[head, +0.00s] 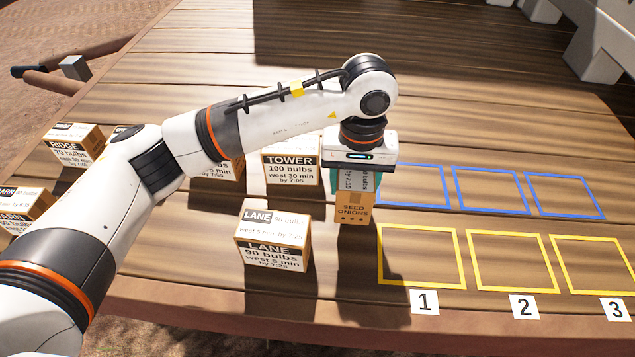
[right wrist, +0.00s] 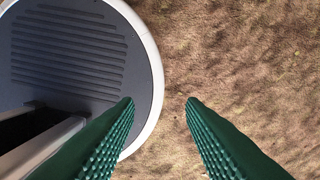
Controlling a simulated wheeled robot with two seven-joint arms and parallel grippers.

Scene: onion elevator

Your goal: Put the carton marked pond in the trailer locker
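My left gripper (head: 357,185) comes down over a small brown carton (head: 354,208) that has "SEED ONIONS" on its side and a partly hidden label ending in 7:10. The teal fingers are at both sides of this carton and appear closed on it. I cannot read its name, and I cannot tell whether it rests on the planks or hangs just above them. No carton whose readable label says pond shows in the head view. I see no trailer locker. My right gripper (right wrist: 160,105) is open and empty above bare brown ground in the right wrist view.
The LANE carton (head: 272,237) and TOWER carton (head: 291,160) stand left of the gripper. The RIDGE carton (head: 72,148) and others stand further left, partly behind my arm. Blue frames (head: 490,169) and yellow frames (head: 510,289), numbered 1 to 3, are empty on the right.

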